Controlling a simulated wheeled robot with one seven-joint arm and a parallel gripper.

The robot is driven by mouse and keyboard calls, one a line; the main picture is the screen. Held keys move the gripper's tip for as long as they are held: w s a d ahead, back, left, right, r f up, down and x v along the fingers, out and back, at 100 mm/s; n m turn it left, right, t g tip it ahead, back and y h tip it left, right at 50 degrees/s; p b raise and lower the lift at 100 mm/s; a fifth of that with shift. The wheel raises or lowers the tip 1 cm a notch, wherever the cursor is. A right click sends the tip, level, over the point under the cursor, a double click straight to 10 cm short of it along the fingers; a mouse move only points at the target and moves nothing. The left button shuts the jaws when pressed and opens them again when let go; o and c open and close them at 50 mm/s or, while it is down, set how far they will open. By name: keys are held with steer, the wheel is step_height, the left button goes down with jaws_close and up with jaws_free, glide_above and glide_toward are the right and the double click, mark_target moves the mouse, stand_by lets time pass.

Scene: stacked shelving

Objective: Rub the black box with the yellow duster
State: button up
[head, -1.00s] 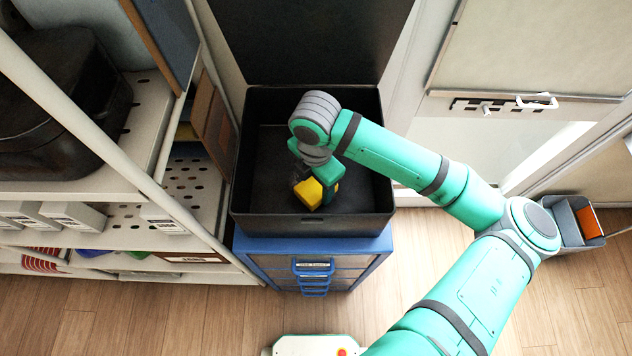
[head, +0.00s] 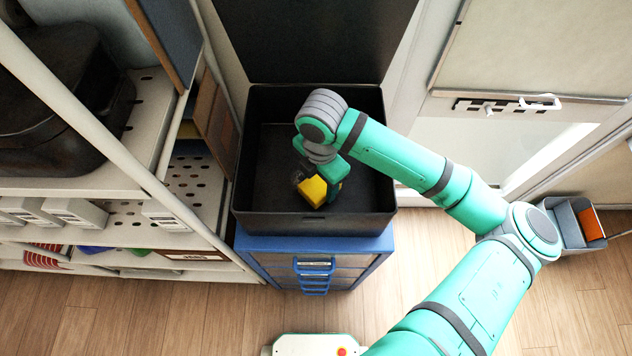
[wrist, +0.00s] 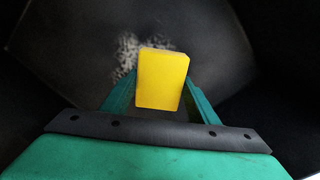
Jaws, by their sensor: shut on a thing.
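The black box (head: 262,222) stands open on a blue drawer unit, its lid (head: 318,45) raised at the back. My gripper (head: 322,187) reaches down inside the box and is shut on the yellow duster (head: 313,191). In the wrist view the yellow duster (wrist: 162,79) sits between the two green fingers of my gripper (wrist: 158,100). A pale speckled patch (wrist: 127,55) shows on the dark box surface just beyond the duster. I cannot tell whether the duster touches the box floor.
The blue drawer unit (head: 322,245) stands under the box. White shelving (head: 120,215) with a dark case (head: 65,110) is close on the left. A small grey bin (head: 567,226) with an orange item is at the right. Wooden floor is clear in front.

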steer(key=shift+w+d, duration=0.25)
steer(key=shift+d, duration=0.4)
steer(key=shift+s+a+r, duration=0.1)
steer(key=shift+s+a, duration=0.05)
steer(key=shift+a, duration=0.4)
steer(key=shift+s+a+r, duration=0.1)
steer(key=shift+s+a, duration=0.05)
steer(key=shift+a, duration=0.35)
steer(key=shift+s+a+f, duration=0.2)
steer(key=shift+s+a, duration=0.1)
steer(key=shift+a, duration=0.4)
steer(key=shift+w+d+f, duration=0.1)
steer(key=shift+w+d, duration=0.2)
steer(key=shift+d, duration=0.5)
steer(key=shift+w+d, duration=0.3)
steer(key=shift+d, duration=0.5)
steer(key=shift+a, duration=0.15)
steer(key=shift+s+a, duration=0.1)
steer(key=shift+a, duration=0.1)
steer(key=shift+s+a, duration=0.25)
steer(key=shift+a, duration=0.4)
steer(key=shift+a, duration=0.15)
